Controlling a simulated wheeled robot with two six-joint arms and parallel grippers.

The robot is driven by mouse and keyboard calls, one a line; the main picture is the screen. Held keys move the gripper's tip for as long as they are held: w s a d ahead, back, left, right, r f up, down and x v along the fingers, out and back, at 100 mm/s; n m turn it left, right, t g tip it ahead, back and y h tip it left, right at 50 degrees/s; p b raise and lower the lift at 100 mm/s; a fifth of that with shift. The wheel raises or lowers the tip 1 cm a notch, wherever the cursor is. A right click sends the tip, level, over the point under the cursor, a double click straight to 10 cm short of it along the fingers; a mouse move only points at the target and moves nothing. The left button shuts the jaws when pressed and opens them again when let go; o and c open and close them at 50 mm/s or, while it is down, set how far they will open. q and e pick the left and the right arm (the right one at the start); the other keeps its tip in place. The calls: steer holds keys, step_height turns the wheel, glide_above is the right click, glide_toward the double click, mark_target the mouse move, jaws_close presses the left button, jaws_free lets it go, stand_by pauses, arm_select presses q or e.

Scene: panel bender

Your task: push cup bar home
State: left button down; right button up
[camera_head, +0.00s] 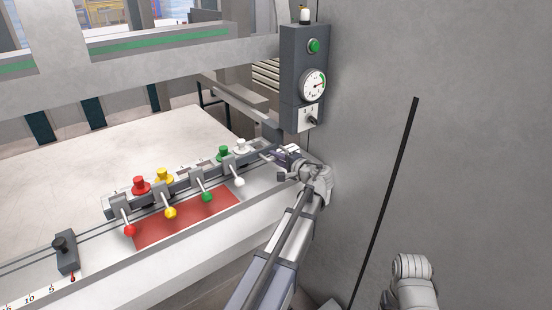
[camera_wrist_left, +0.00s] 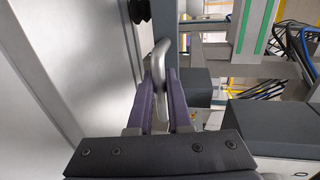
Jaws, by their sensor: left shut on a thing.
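The cup bar (camera_head: 182,184) is a long grey bar lying along the front edge of the machine bed. It carries red, yellow, green and white knobs, with ball-ended levers in the same colours along its front. My left gripper (camera_head: 277,156) is at the right end of the bar, beside the upright wall. In the left wrist view, its purple fingers (camera_wrist_left: 160,92) are shut on a rounded silver handle (camera_wrist_left: 160,62). How the handle joins the bar is hidden. My right gripper is out of view; only a link of that arm shows at the lower right.
A dark control box (camera_head: 304,80) with a green button, a gauge and a switch hangs above my left gripper. A red plate (camera_head: 186,219) lies before the levers. A dark stop block (camera_head: 66,252) stands at the left by a scale (camera_head: 35,294). A grey wall fills the right.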

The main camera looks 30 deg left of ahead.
mark_target(256, 141)
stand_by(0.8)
arm_select(q)
steer(key=r+x, duration=0.1)
steer(key=x, duration=0.7)
steer(key=r+x, duration=0.2)
steer(key=x, duration=0.7)
steer(key=shift+w+a+r, duration=0.25)
steer(key=shift+a, duration=0.35)
steer(key=c, duration=0.9)
jaws_free()
steer(key=shift+o, duration=0.2)
steer(key=shift+s+d, duration=0.1)
steer(key=p+v, duration=0.1)
steer(key=v, duration=0.5)
steer(key=shift+s+d+r+p, duration=0.15)
steer(key=shift+s+r+p, duration=0.05)
steer(key=shift+s+p, duration=0.1)
steer(key=shift+s+d, duration=0.2)
steer(key=shift+d, duration=0.3)
